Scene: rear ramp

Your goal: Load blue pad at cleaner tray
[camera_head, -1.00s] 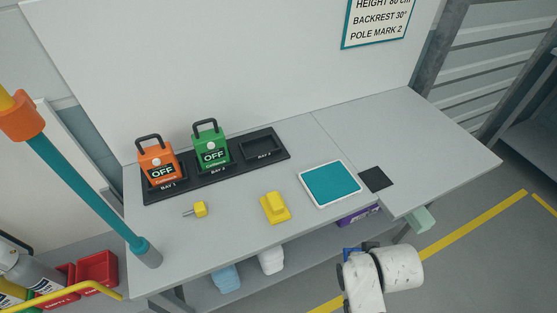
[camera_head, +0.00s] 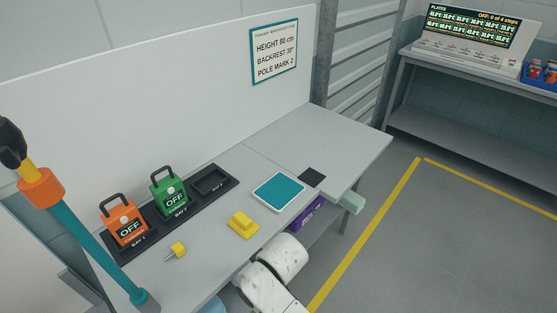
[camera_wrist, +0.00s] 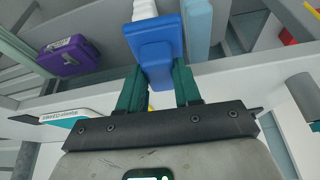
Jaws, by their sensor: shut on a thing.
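In the wrist view my gripper (camera_wrist: 157,88) is shut on a blue pad (camera_wrist: 152,52), with a teal finger on each side. The pad is clear of the bench, out in front of the shelf below. The cleaner tray (camera_head: 279,193), white-rimmed with a teal inside, lies on the bench top in the head view. Its lettered edge (camera_wrist: 62,117) shows at the left of the wrist view, apart from the pad. In the head view my white arm is at the bench's front edge and the gripper and pad are hidden.
A yellow block (camera_head: 243,224) and a small yellow piece (camera_head: 176,251) lie left of the tray. A dark square (camera_head: 312,177) is right of it. Orange (camera_head: 124,226) and green (camera_head: 168,193) units stand behind. A purple case (camera_head: 307,213) sits under the bench; the right bench top is clear.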

